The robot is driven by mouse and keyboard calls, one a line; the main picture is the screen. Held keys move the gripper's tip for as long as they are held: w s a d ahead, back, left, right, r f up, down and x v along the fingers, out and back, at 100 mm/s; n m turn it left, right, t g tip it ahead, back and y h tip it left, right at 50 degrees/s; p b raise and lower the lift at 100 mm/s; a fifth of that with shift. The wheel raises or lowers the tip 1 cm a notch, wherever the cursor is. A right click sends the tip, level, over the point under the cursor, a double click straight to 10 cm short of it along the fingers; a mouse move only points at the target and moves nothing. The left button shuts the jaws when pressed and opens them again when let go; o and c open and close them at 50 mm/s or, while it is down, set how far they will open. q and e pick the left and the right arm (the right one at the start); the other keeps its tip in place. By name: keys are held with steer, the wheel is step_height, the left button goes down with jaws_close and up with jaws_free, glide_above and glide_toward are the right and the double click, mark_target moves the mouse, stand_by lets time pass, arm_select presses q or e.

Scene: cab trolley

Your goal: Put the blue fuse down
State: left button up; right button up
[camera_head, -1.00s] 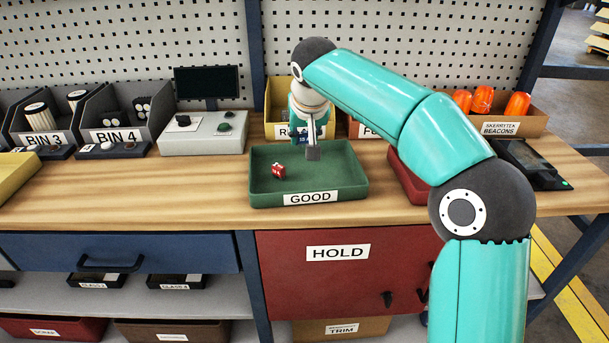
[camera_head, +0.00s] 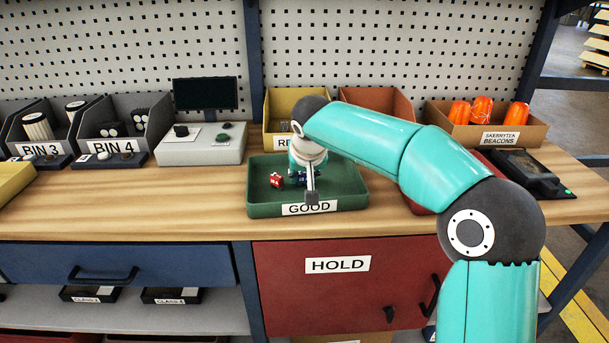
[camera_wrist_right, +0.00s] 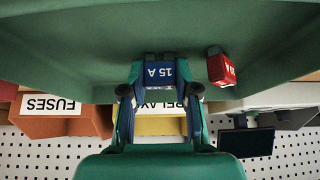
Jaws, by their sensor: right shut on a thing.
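The blue fuse, marked 15 A, is held between the fingers of my right gripper (camera_wrist_right: 160,105); the fuse (camera_wrist_right: 160,72) shows plainly in the right wrist view. In the head view my right gripper (camera_head: 305,182) is low inside the green tray labelled GOOD (camera_head: 262,210), and the blue fuse is mostly hidden there. Whether the fuse touches the tray floor I cannot tell. A red fuse (camera_head: 276,181) lies in the tray left of my gripper; it also shows in the right wrist view (camera_wrist_right: 221,68). My left gripper is not in view.
A yellow bin (camera_head: 270,106) and an orange bin (camera_head: 399,104) stand behind the tray. A grey tester box (camera_head: 204,152) is to its left, a red tray (camera_head: 415,205) to its right. Free tray floor lies right of my gripper.

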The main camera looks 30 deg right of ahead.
steer(key=o, duration=0.8)
steer(key=shift+o, duration=0.2)
steer(key=shift+r, duration=0.2)
steer(key=p+v, duration=0.1)
steer(key=v, duration=1.1)
steer(key=shift+p, duration=0.35)
steer(key=shift+f, duration=0.15)
